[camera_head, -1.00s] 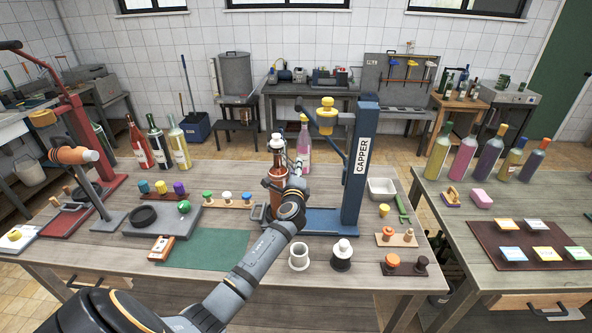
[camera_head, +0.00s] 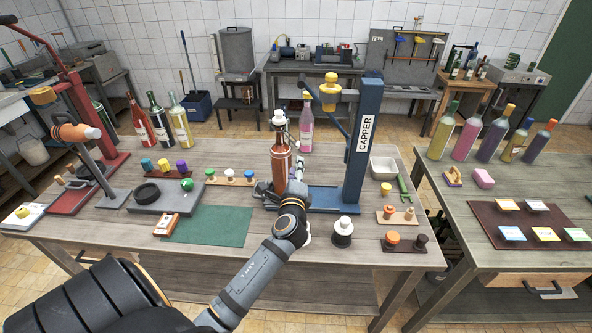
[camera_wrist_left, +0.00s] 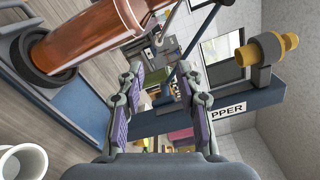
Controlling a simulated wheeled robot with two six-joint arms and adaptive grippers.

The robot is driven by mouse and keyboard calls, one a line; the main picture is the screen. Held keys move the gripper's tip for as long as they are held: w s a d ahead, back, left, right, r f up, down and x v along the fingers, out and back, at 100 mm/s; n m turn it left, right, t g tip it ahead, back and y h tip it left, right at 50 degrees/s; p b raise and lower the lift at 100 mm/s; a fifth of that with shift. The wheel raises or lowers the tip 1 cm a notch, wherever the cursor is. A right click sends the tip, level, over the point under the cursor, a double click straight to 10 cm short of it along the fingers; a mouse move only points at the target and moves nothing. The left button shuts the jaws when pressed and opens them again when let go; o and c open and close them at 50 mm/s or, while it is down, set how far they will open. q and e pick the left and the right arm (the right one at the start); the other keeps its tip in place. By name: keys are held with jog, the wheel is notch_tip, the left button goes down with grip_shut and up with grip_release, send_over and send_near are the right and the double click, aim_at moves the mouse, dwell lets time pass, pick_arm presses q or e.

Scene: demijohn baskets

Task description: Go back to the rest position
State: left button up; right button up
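My left gripper (camera_head: 297,172) reaches over the table from the bottom, beside the right side of a copper-brown bottle (camera_head: 281,160). In the left wrist view the gripper (camera_wrist_left: 160,85) is open, with nothing between its padded fingers. The bottle (camera_wrist_left: 90,35) stands on a dark round seat (camera_wrist_left: 40,58), to the left of the fingers and apart from them. The blue capper (camera_head: 362,150) stands to the right of the gripper; its column also shows in the wrist view (camera_wrist_left: 255,95). My right gripper is not in view.
A white cup (camera_wrist_left: 22,162) is close below the gripper, mostly hidden by my arm in the head view. A black-and-white stopper piece (camera_head: 342,232) stands right of my forearm. A pink bottle (camera_head: 306,130) stands behind.

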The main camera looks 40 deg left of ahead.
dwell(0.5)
pick_arm(q)
jog(key=s+d+f+n+g+h, duration=0.25)
jog(key=s+f+n+g, duration=0.35)
jog(key=s+f+n, duration=0.45)
jog(key=s+d+f+n+g+h, duration=0.25)
jog(key=s+d+f, duration=0.2)
jog(key=s, duration=0.25)
jog(key=s+d+f+n+g+h, duration=0.25)
jog(key=s+d+h, duration=0.2)
jog(key=s, duration=0.25)
notch_tip(320, 180, down, 28)
jog(key=s+a+g+b, duration=0.2)
jog(key=s, duration=0.1)
jog(key=s+a+f+g+b, duration=0.1)
jog(key=s+f+b, duration=0.1)
jog(key=s+f, duration=1.5)
jog(key=shift+s+f+y, duration=0.2)
jog(key=shift+s+y, duration=0.15)
jog(key=shift+s, duration=0.35)
